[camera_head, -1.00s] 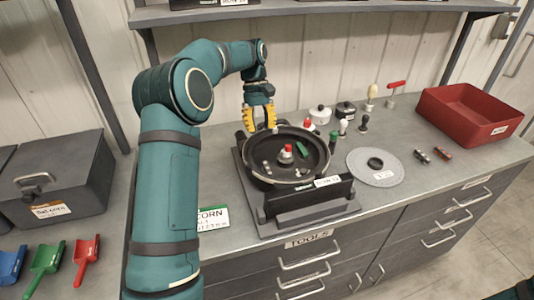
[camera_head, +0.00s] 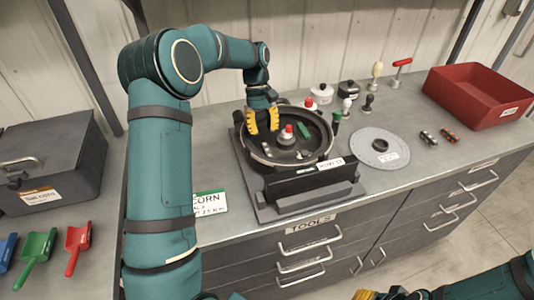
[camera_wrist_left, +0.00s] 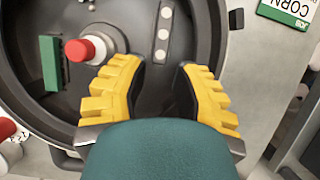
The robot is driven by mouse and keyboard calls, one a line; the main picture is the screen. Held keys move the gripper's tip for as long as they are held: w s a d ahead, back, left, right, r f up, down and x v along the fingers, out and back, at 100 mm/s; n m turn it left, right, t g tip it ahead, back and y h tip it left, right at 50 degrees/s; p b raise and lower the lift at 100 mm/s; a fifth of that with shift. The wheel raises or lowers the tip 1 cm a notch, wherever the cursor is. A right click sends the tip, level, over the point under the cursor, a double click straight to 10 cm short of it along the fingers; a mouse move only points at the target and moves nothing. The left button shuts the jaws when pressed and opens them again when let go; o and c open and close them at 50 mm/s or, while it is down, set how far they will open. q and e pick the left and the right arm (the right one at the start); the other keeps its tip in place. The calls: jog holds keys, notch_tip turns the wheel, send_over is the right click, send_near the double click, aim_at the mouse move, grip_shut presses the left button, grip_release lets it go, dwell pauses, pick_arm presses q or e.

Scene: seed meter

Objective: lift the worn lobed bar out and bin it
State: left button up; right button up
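The lobed bar shows in the left wrist view as a dark strip with several pale round lobes (camera_wrist_left: 163,35), lying inside the round black meter bowl (camera_wrist_left: 205,25). In the head view the bowl (camera_head: 325,152) sits on a dark stand. My left gripper (camera_head: 262,122) is over the bowl's far left part. In the wrist view its yellow fingers (camera_wrist_left: 160,66) are apart with nothing between the tips, and the strip lies just beyond them. A red bin (camera_head: 478,98) stands at the right back. My right gripper (camera_head: 365,295) only peeks in at the bottom edge.
In the bowl a red-capped post (camera_wrist_left: 85,48) and a green block (camera_wrist_left: 52,62) stand beside the left fingers. A grey disc (camera_head: 372,160) and two small bars (camera_head: 428,138) lie to the right. Small knobs and pots (camera_head: 348,90) stand behind. A dark case (camera_head: 55,165) is at left.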

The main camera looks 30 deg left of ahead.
aim_at(263, 143)
pick_arm(q)
jog(key=x, duration=0.1)
jog(key=b+x, duration=0.1)
jog(key=x, duration=0.3)
jog(key=shift+w+a+f, duration=0.1)
jog(key=shift+a+f, duration=0.2)
jog(key=shift+a, duration=0.05)
jog(key=shift+f, duration=0.15)
grip_shut()
